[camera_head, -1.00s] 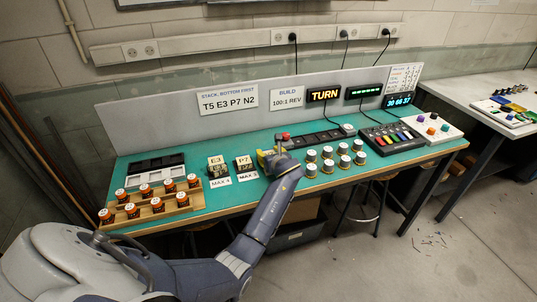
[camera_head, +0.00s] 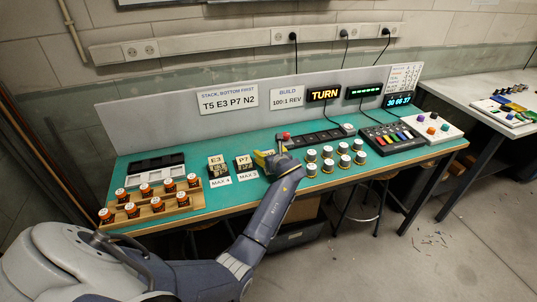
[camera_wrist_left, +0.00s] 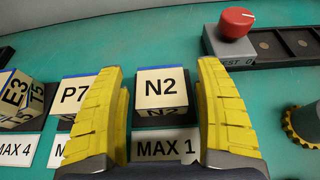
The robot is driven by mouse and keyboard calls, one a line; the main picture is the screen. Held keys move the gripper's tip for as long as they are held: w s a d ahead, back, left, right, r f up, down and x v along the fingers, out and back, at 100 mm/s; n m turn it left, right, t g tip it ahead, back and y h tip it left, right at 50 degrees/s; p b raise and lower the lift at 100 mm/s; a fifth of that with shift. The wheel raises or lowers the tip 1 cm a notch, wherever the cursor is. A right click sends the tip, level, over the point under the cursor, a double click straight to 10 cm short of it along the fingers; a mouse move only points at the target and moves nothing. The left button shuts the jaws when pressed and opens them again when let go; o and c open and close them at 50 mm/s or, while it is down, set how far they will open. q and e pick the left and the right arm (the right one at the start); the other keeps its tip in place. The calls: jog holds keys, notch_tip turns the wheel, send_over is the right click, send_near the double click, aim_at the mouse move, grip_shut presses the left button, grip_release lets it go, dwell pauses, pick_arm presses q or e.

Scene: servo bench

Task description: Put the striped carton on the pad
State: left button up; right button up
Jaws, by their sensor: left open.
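I can make out no striped carton and no pad in these views. My left gripper (camera_head: 264,158) is over the green bench; its yellow fingers also show in the wrist view (camera_wrist_left: 162,110). The fingers are open, one on each side of a cream block marked N2 (camera_wrist_left: 162,92), with gaps between. The block stands behind a white MAX 1 label (camera_wrist_left: 165,147). To its left in the wrist view are a P7 block (camera_wrist_left: 74,96), partly behind the left finger, and blocks marked E3 (camera_wrist_left: 16,92) and T5 (camera_wrist_left: 37,96). My right gripper is out of view.
A wooden rack (camera_head: 150,205) of orange-and-black cylinders stands at the front left. Several silver-topped cylinders (camera_head: 327,152) stand to the right, near a keyed console (camera_head: 392,138). A black-and-white tray (camera_head: 156,166) lies at the back left.

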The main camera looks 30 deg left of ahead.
pick_arm(q)
jog(key=v, duration=1.1)
jog(key=shift+s+r, duration=0.1)
jog(key=shift+r, duration=0.05)
